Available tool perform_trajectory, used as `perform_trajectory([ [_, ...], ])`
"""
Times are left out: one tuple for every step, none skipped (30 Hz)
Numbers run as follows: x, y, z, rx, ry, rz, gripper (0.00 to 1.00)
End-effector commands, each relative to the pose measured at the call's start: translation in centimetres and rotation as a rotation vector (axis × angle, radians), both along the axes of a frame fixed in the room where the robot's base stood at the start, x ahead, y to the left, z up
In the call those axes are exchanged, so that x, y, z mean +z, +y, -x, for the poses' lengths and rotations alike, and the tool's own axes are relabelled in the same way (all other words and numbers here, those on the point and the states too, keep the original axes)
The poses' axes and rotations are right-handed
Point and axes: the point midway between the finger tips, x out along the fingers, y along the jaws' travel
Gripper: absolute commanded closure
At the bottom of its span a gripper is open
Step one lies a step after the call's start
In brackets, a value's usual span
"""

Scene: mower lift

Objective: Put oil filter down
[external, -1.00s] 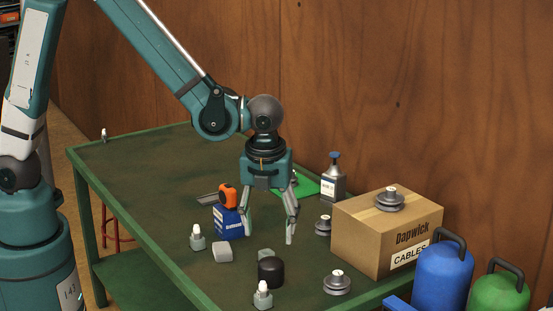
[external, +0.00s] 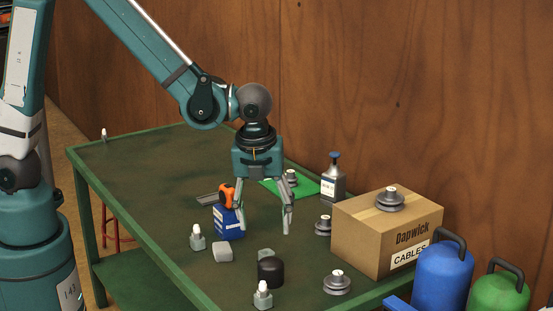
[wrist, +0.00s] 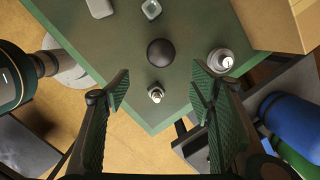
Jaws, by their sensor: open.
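A short black cylinder (external: 270,271), which looks like the oil filter, stands on the green workbench (external: 150,185) near its front edge. It shows as a dark round shape in the wrist view (wrist: 160,52). My gripper (external: 263,233) is open and empty above the bench, behind the cylinder in the external view.
A blue box (external: 228,223) with an orange tool (external: 226,195) is beside the left finger. Small bottles (external: 197,238), grey blocks (external: 222,252) and pulley-like parts (external: 337,283) surround the cylinder. A cardboard box (external: 385,240) stands right. The bench's left part is mostly clear.

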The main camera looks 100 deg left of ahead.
Motion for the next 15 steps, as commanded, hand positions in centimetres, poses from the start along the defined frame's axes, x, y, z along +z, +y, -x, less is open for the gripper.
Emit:
perform_trajectory([
  [0.8,-0.4,0.5,0.024,-0.015,0.003,0.45],
  [1.2,-0.6,0.6,0.041,-0.025,0.005,0.45],
  [1.8,-0.9,0.9,0.065,-0.039,0.008,0.45],
  [2.2,-1.1,1.0,0.083,-0.05,0.011,0.45],
  [2.7,-1.3,1.3,0.103,-0.061,0.013,0.45],
  [3.3,-1.6,1.6,0.128,-0.074,0.017,0.45],
  [3.7,-1.8,1.8,0.146,-0.085,0.02,0.45],
  [4.1,-2.0,2.0,0.166,-0.096,0.023,0.45],
  [4.7,-2.3,2.3,0.191,-0.111,0.028,0.45],
  [5.1,-2.5,2.5,0.209,-0.121,0.031,0.45],
  [5.5,-2.7,2.7,0.228,-0.132,0.035,0.45],
  [6.0,-3.0,3.0,0.253,-0.146,0.041,0.45],
  [6.4,-3.2,3.3,0.271,-0.156,0.046,0.45],
  [6.8,-3.5,3.5,0.291,-0.166,0.05,0.45],
  [7.3,-3.7,3.8,0.316,-0.18,0.057,0.45],
])
